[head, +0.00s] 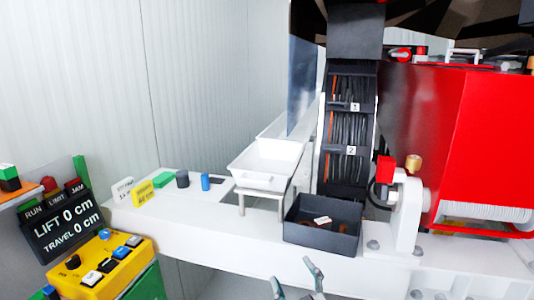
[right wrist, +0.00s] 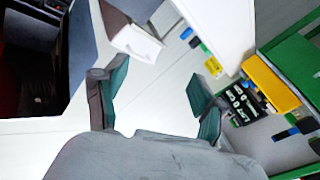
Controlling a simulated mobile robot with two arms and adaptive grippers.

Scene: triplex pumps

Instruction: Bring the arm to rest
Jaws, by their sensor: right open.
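My right gripper (head: 296,279) shows at the bottom edge of the head view, in front of the white bench. Its two fingers stand apart with nothing between them. In the right wrist view the same gripper (right wrist: 158,88) is open, with the pale bench surface behind its fingers. The rest of the right arm is below the head view's frame. My left gripper is in neither view.
A dark bin (head: 322,242) with small items stands on the white bench (head: 180,222). A white tray (head: 262,180) is behind it. The red pump housing (head: 488,130) stands right. A yellow control box (head: 128,252) and a black display panel (head: 62,232) are at left.

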